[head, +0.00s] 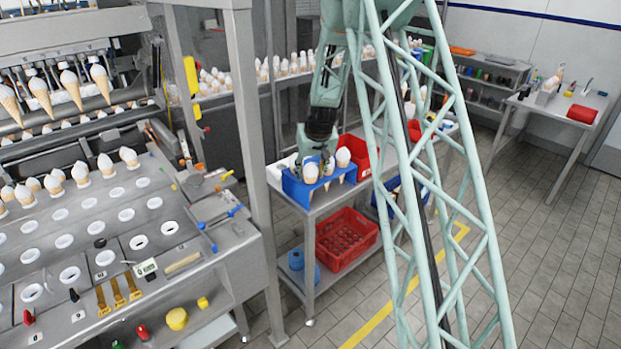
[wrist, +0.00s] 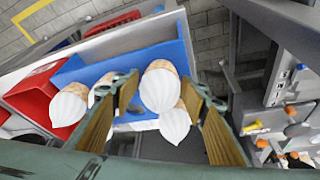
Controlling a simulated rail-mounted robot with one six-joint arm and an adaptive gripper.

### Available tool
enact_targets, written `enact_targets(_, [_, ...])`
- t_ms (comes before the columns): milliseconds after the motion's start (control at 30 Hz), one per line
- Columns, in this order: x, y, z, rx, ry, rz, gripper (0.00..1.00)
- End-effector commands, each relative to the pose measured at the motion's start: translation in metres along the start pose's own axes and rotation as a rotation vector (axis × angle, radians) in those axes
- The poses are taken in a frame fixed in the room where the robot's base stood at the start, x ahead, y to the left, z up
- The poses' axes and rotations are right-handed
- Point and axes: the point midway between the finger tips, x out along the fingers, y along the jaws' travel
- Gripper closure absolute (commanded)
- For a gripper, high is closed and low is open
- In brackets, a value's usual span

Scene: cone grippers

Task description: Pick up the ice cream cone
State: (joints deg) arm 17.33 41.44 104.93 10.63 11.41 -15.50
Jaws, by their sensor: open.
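Several ice cream cones with white swirled tops stand in a blue holder (head: 297,190) on a metal table in the head view. One cone (head: 343,157) is at the right end of the holder. My gripper (head: 318,158) is low over the holder, its fingertips partly hidden among the cones. In the wrist view my gripper (wrist: 161,92) is open. One cone (wrist: 159,88) lies between the fingers with a second cone (wrist: 174,124) close by it. Another cone (wrist: 68,104) is outside the left finger, and one is partly hidden behind that finger. Finger contact cannot be told.
A red bin (head: 362,158) stands beside the holder. A red crate (head: 347,240) is on the lower shelf. A cone machine (head: 130,220) with several more cones stands at the left. Grey tiled floor (head: 560,260) is clear at the right.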

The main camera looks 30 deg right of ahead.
Motion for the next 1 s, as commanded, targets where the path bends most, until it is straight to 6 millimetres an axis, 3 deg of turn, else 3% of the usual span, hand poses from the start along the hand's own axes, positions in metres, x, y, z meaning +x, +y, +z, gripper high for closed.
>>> enact_targets(100, [0.0, 0.0, 0.0, 0.0, 0.0, 0.0, 0.6])
enact_targets(267, [0.0, 0.0, 0.0, 0.0, 0.0, 0.0, 0.72])
enact_targets(733, [-0.004, 0.0, -0.002, 0.0, 0.001, 0.0, 0.72])
enact_targets(1000, [-0.023, 0.0, -0.01, 0.0, 0.002, 0.0, 0.72])
